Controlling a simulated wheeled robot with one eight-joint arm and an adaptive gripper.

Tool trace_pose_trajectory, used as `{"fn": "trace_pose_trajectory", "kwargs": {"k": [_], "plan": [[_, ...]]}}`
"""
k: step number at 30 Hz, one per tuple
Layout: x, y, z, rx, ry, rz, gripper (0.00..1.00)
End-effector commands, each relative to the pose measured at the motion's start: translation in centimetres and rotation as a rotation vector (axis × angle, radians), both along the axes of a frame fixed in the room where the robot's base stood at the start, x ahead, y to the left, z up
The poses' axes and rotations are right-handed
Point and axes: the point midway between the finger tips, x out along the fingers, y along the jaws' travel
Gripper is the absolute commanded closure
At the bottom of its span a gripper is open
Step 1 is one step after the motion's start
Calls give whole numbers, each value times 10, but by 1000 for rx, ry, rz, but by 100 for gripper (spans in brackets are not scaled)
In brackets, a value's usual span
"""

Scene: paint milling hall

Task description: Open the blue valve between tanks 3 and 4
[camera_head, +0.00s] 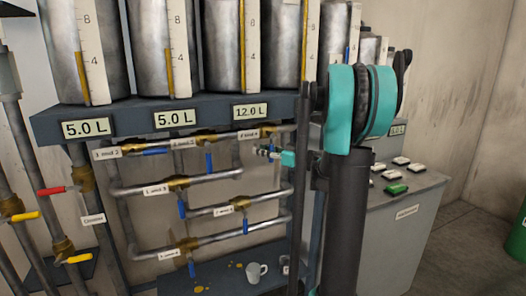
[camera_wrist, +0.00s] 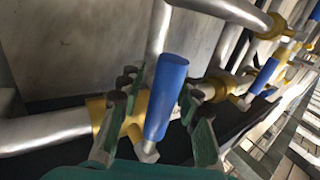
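The label that seems to read "3 and 4" (camera_head: 248,133) is on the top pipe row, under the 12.0 L sign. Its brass valve (camera_head: 270,132) sits just right of the label. My gripper (camera_head: 264,152) is just below this valve, and its handle is not clear there. In the wrist view, a blue handle (camera_wrist: 167,95) stands between the two fingers of my gripper (camera_wrist: 166,84), crossways to the silver pipe (camera_wrist: 45,133). The fingers are apart, with a visible gap on both sides of the handle. The brass valve body (camera_wrist: 133,118) is partly hidden by the left finger.
Other blue-handled valves include the 2-and-3 handle (camera_head: 208,162) and the 2-and-4 handle (camera_head: 246,226). A white mug (camera_head: 256,272) stands below the pipes. A dark vertical post (camera_head: 302,190) is close right of my gripper. A grey cabinet (camera_head: 408,235) with buttons stands right.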

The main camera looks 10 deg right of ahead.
Motion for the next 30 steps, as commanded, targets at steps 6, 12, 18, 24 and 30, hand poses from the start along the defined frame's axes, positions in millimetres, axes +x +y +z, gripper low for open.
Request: {"fn": "trace_pose_trajectory", "kwargs": {"k": [6, 12, 18, 24, 30], "plan": [[0, 0, 0, 0, 0, 0, 95], [0, 0, 0, 0, 0, 0, 100], [0, 0, 0, 0, 0, 0, 100], [0, -2, 0, -20, -6, 0, 100], [1, -7, -1, -104, -23, 0, 100]]}}
